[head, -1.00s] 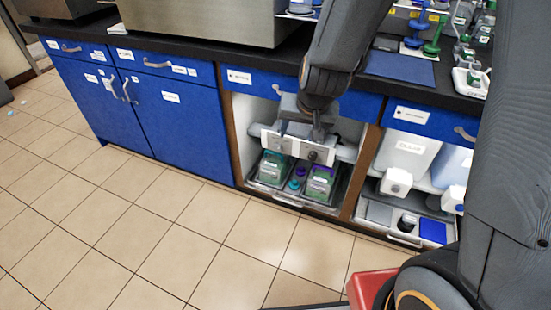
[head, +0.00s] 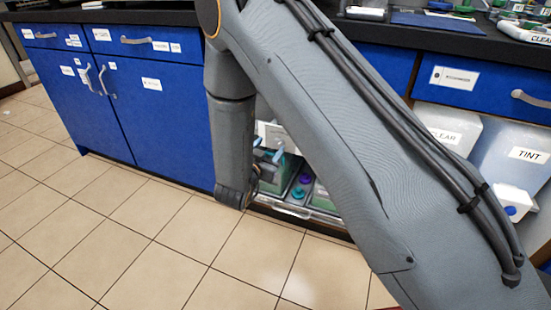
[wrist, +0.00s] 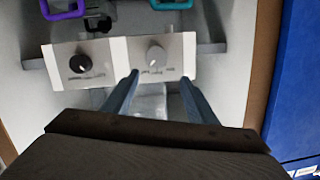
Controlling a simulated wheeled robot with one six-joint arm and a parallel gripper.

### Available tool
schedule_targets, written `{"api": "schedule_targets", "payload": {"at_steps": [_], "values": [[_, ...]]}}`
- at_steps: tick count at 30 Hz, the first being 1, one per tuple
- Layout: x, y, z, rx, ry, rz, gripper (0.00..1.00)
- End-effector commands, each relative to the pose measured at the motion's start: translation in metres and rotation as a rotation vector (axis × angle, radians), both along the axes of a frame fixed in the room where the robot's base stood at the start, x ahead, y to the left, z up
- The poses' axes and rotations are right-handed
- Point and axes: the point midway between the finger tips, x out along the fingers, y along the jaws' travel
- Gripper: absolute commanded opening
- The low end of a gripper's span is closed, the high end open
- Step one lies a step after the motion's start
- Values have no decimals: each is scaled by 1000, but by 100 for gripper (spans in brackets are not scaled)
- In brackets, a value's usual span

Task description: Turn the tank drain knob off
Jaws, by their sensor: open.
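A white control panel (wrist: 112,60) carries two knobs in the wrist view. The black knob (wrist: 80,63) is on the left and the pale grey knob (wrist: 155,57) is on the right. The lettering around them is too small to read, so I cannot tell which is the drain knob. My gripper (wrist: 160,77) is open and empty, its blue fingers pointing at the panel with the pale knob between their tips in the picture. I cannot tell if they touch it. In the head view the panel (head: 272,134) and gripper (head: 268,155) are mostly hidden by my arm.
A purple handle (wrist: 63,8) and a teal handle (wrist: 172,3) sit beyond the panel in the wrist view. A wooden cabinet side (wrist: 262,60) stands close on the right. The tiled floor (head: 130,230) is clear.

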Motion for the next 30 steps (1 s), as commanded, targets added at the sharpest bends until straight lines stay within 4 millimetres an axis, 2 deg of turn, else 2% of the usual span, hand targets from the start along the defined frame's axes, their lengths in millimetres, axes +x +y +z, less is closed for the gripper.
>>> {"api": "schedule_targets", "payload": {"at_steps": [1, 6, 13, 24, 30], "values": [[1, 3, -20, -23, -31, -14, 52], [-6, 6, -37, -78, -118, -59, 52], [-2, 3, -39, -96, -150, -77, 52], [46, -22, -40, -95, -148, -77, 52], [59, -29, -39, -95, -147, -76, 52]]}}
